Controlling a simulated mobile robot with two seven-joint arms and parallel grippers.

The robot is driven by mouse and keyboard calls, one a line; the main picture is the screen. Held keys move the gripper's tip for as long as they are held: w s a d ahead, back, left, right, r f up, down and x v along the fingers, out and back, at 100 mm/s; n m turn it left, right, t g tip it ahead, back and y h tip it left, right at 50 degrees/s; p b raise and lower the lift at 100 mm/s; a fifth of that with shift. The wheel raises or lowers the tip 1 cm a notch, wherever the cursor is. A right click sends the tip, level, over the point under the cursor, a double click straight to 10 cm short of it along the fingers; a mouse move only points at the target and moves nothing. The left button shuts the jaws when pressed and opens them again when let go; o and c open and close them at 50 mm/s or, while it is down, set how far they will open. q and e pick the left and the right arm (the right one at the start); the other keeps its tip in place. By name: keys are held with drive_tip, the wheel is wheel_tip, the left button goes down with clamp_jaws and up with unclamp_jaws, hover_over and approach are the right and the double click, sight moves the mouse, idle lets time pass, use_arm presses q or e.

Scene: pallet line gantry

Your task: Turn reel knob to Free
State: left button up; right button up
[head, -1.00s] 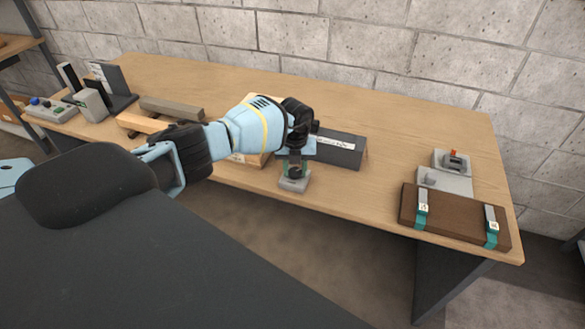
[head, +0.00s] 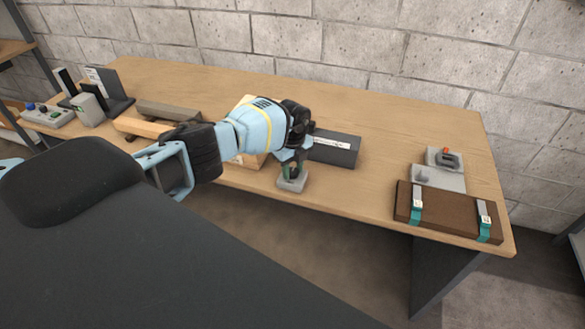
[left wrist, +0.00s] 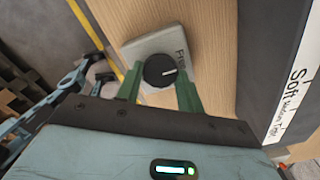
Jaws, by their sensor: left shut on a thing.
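The reel knob (left wrist: 160,71) is a round black dial with a white pointer line, on a small grey block (left wrist: 143,46). The block also shows at the table's front edge in the head view (head: 292,183). In the left wrist view the pointer points to the right, and the lettering "Free" is partly visible just right of the dial. I cannot tell whether the two line up exactly. My left gripper (head: 291,172) reaches down onto the knob. Its green fingers (left wrist: 160,76) are shut on the dial from both sides. My right gripper is not in view.
A dark box with a white label (head: 335,148) stands close behind the knob. A brown case with teal straps (head: 447,212) and a grey switch unit (head: 440,175) are at the right. Wooden and grey bars (head: 165,112) lie left. The table's middle right is clear.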

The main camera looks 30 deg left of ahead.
sight(293, 172)
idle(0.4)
use_arm(q)
drive_tip(key=o, duration=1)
drive_tip(key=shift+r, duration=3.95)
